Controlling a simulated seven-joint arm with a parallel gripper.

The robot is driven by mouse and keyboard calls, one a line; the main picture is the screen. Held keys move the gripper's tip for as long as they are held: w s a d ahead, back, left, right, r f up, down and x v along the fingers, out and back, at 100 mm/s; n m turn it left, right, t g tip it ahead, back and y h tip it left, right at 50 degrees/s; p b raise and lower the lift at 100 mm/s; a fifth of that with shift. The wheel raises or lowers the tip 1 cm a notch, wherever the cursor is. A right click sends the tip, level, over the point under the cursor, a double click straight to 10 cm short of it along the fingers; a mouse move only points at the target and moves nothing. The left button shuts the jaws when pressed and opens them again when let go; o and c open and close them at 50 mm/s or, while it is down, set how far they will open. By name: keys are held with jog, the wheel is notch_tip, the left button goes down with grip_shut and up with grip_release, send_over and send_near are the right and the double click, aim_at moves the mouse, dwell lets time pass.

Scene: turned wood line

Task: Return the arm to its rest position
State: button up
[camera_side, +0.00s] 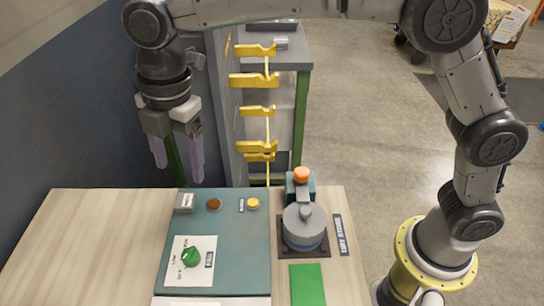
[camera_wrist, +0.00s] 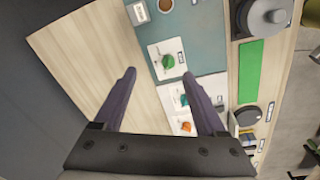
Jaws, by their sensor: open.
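My gripper (camera_side: 179,168) hangs fingers-down at the upper left of the side view, above the far edge of the wooden worktop (camera_side: 80,240). Its two purple-grey fingers are apart with nothing between them. In the wrist view my gripper (camera_wrist: 159,75) also shows open and empty, with the worktop (camera_wrist: 85,50) and the teal panel below. My arm arches from its yellow-ringed base at the right across the top of the side view.
The teal panel (camera_side: 225,230) carries a green knob (camera_side: 191,256), a brown button (camera_side: 214,204) and a yellow button (camera_side: 252,203). A rack with yellow brackets (camera_side: 254,80) rises behind.

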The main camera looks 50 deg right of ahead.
jog(key=s+d+r+m+t, duration=0.1)
jog(key=d+r+m, duration=0.1)
jog(key=d+r, duration=0.35)
jog(key=s+d+r+m+t, duration=0.1)
jog(key=d+r+m, duration=0.15)
jog(key=d, duration=0.65)
jog(key=s+d+r+m+t, duration=0.15)
jog(key=s+d+m, duration=0.25)
jog(key=s+d, duration=0.45)
jog(key=s+d+f+m+t, duration=0.1)
jog(key=s+d+f+m, duration=0.7)
jog(key=m, duration=0.6)
jog(key=s+f, duration=0.2)
jog(key=s, duration=0.1)
jog(key=shift+s+h, duration=0.3)
jog(key=shift+s, duration=0.05)
